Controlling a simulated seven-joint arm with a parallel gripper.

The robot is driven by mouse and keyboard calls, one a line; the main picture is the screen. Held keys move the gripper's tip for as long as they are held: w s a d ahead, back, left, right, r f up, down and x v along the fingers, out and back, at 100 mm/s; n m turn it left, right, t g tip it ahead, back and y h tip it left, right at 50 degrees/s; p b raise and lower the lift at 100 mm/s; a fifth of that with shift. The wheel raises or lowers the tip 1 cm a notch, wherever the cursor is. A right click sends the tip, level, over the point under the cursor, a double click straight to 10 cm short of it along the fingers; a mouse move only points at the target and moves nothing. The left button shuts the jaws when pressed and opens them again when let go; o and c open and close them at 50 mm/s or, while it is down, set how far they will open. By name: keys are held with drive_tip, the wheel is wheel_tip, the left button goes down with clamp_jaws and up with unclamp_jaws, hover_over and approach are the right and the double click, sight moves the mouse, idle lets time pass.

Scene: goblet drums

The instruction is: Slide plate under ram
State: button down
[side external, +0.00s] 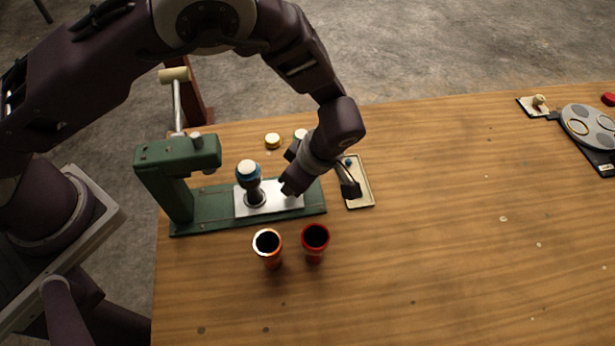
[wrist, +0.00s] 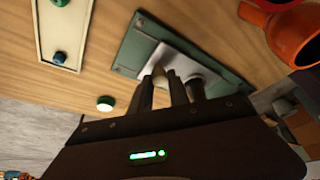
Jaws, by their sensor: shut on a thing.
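The silver plate (side external: 241,208) lies on the green base of the press (side external: 178,168); it also shows in the wrist view (wrist: 182,58). A small goblet drum with a white top and blue band (side external: 250,182) stands upright on the plate. The press head with its ram (side external: 205,153) overhangs the base left of the drum; the ram's lower face is hidden. My gripper (side external: 291,188) is low at the plate's right end. In the wrist view its fingers (wrist: 167,82) are shut on a pale piece at the plate, partly hidden between them.
An orange cup-shaped drum body (side external: 268,262) and a red one (side external: 315,255) stand in front of the press. A grey round fixture (side external: 590,127) sits far right. The table's right front is clear.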

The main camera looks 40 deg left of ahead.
sight(260, 183)
drive_tip(key=s+a, duration=0.5)
drive_tip(key=c, duration=1.4)
unclamp_jaws()
drive_tip(key=shift+a, duration=0.1)
drive_tip(key=shift+o, duration=0.6)
drive_tip(key=shift+r, duration=0.1)
drive_tip(key=v, duration=0.7)
